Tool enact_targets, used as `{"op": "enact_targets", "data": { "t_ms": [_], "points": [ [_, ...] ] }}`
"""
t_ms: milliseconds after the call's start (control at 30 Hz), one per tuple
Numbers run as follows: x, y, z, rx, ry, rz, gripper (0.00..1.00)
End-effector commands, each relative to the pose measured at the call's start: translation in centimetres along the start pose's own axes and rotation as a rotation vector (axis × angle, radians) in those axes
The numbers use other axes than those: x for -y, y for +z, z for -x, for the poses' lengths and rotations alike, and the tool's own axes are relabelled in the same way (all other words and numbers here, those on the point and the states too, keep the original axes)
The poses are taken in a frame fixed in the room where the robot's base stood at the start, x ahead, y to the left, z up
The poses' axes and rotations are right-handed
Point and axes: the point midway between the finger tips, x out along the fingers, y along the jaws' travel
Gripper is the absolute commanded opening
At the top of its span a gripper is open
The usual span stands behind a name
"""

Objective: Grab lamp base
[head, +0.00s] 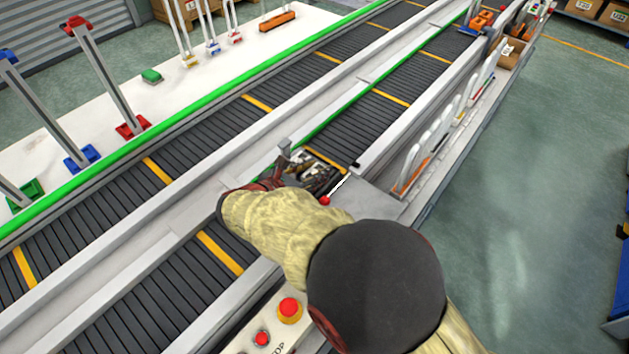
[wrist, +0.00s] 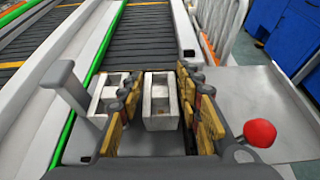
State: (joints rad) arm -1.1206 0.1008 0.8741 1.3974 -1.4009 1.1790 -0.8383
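My gripper (wrist: 160,84) is open, with its yellow, dark-padded fingers spread apart. A pale grey metal block with an open top (wrist: 160,112) stands between the fingers at the end of a conveyor lane. A similar pale block (wrist: 104,100) is partly hidden behind the left finger. I cannot tell whether a finger touches either block. In the head view my gripper (head: 314,172) is over the same spot, and my arm hides part of it. Coloured bases with grey uprights stand on the left table: red (head: 132,127), blue (head: 80,157) and green (head: 25,193). I cannot tell which thing is the lamp base.
A grey T-shaped handle (wrist: 72,88) stands left of my gripper, and a red ball knob (wrist: 260,133) is close on the right. White looped frames (head: 412,165) line the right side. Red stop buttons (head: 289,308) are near my arm. The right floor (head: 510,200) is clear.

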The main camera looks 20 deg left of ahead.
Motion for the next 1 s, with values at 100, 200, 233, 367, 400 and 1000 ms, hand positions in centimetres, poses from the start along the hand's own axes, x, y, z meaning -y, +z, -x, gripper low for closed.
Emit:
{"op": "enact_targets", "data": {
  "t_ms": [100,200,233,367,400,1000],
  "points": [
    [-0.07,0.1,-0.42,0.001,0.002,-0.001,0.35],
    [-0.08,0.17,-0.36,0.001,0.002,-0.001,0.35],
    [-0.08,0.18,-0.36,0.001,0.002,-0.001,0.35],
    [-0.07,0.17,-0.35,0.001,0.002,-0.001,0.28],
    [-0.07,0.16,-0.35,0.001,0.002,-0.001,0.26],
    [-0.06,0.17,-0.34,0.0,0.002,-0.001,0.04]
  ]
}}
